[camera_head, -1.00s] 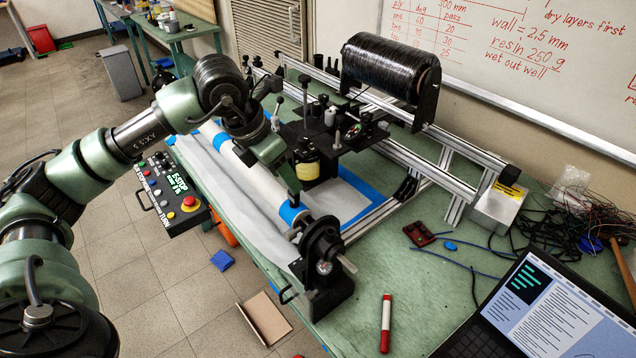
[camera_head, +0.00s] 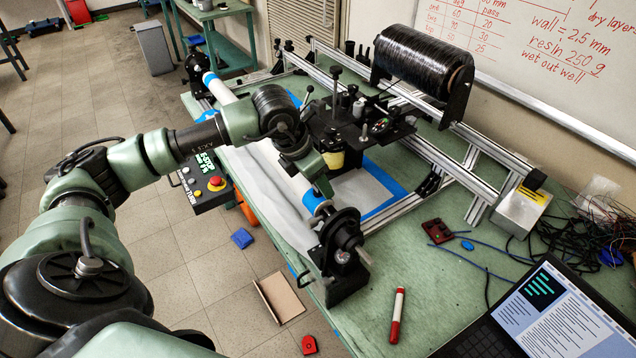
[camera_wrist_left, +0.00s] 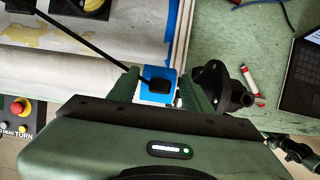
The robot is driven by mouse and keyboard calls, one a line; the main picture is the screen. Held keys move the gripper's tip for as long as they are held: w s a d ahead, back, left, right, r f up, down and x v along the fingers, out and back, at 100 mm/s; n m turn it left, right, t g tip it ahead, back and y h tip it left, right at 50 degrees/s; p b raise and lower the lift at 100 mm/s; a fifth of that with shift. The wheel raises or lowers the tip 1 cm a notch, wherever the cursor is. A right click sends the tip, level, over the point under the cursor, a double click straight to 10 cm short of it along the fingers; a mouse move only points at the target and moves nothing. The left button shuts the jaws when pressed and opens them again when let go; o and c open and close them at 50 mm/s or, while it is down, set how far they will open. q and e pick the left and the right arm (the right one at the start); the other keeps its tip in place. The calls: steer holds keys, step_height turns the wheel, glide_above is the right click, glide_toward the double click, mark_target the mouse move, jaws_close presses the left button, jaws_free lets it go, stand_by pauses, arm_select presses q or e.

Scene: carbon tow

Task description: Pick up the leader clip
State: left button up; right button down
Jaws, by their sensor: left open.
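A small black piece (camera_wrist_left: 160,86), which looks like the leader clip, lies against the blue band (camera_wrist_left: 148,97) near the end of the white mandrel (camera_wrist_left: 60,75). A dark straight strand (camera_wrist_left: 85,40) runs toward it from the upper left in the left wrist view. My left gripper (camera_wrist_left: 160,92) is open, with one finger on each side of the black piece. In the head view my left gripper (camera_head: 324,188) is down at the blue band (camera_head: 313,203), and the hand hides the clip. Contact between fingers and clip cannot be told. My right gripper is not in view.
The black chuck (camera_head: 343,245) stands close beside my left gripper. A carbon spool (camera_head: 420,65) sits on the rails. A red marker (camera_head: 397,317) and a laptop (camera_head: 545,315) lie at the front right.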

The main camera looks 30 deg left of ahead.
arm_select(q)
jaws_close()
